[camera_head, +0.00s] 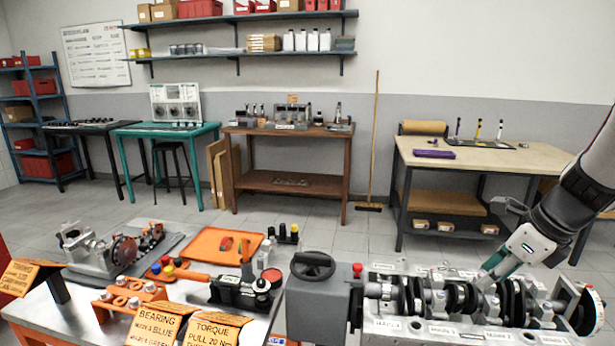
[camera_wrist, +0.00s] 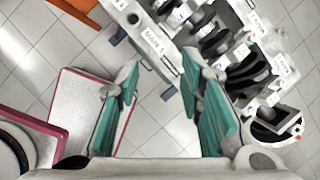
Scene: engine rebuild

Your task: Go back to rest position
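My gripper (camera_wrist: 160,75) shows in the wrist view with its two teal-padded fingers spread apart and nothing between them. In the head view my gripper (camera_head: 497,264) is at the right, in front of or over the engine block (camera_head: 400,328); the exact gap cannot be told. The block holds a dark crankshaft (camera_head: 460,300). In the wrist view the engine block (camera_wrist: 150,40) lies beyond and to the right of the fingertips, with crankshaft lobes (camera_wrist: 215,40) showing. Part of the block is hidden by my right finger.
An orange tray (camera_head: 222,244), a torque tool (camera_head: 245,288) and orange signs (camera_head: 212,328) are on the left bench. A wooden-topped table (camera_head: 485,158) stands behind at the right. Tiled floor (camera_head: 350,230) is open between. A pale, red-edged panel (camera_wrist: 75,110) lies below left.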

